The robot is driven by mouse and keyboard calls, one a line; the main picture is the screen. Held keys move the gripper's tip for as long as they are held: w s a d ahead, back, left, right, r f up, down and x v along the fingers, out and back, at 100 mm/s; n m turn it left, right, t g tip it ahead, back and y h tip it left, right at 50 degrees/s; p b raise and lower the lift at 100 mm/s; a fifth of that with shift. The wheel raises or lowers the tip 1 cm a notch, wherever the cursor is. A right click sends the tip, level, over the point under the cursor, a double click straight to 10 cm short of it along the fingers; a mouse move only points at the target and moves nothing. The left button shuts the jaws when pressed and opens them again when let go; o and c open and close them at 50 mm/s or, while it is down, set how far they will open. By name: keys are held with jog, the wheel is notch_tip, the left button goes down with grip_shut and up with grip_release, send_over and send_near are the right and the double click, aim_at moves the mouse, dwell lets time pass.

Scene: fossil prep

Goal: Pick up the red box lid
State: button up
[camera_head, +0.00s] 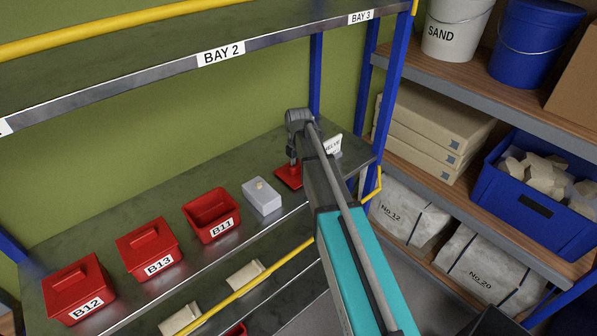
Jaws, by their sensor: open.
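The red box lid (286,178) lies flat on the metal shelf, near its right end. It is a loose red piece, partly hidden behind my arm and gripper. My gripper (294,166) points down right over the lid, with its fingers at the lid's middle. It is open. The fingers are small and dark here, and I cannot tell whether they touch the lid or straddle a handle. An open red box (211,219) labelled B11 stands further left on the same shelf, without a lid.
A grey box (262,198) stands between the lid and B11. Lidded red boxes B13 (150,248) and B12 (78,290) stand further left. A white sign (333,145) and blue upright (383,95) are close on the right. The BAY 2 shelf (150,80) is overhead.

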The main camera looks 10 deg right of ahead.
grip_shut()
jog(key=shift+r, duration=0.2)
dwell(0.5)
notch_tip(320, 180, up, 2)
jog(key=p, duration=0.2)
jog(key=shift+r+p, duration=0.1)
jog(key=shift+p, duration=0.25)
jog(key=s+r+p, duration=1)
jog(key=s, duration=0.4)
jog(key=shift+r, duration=0.2)
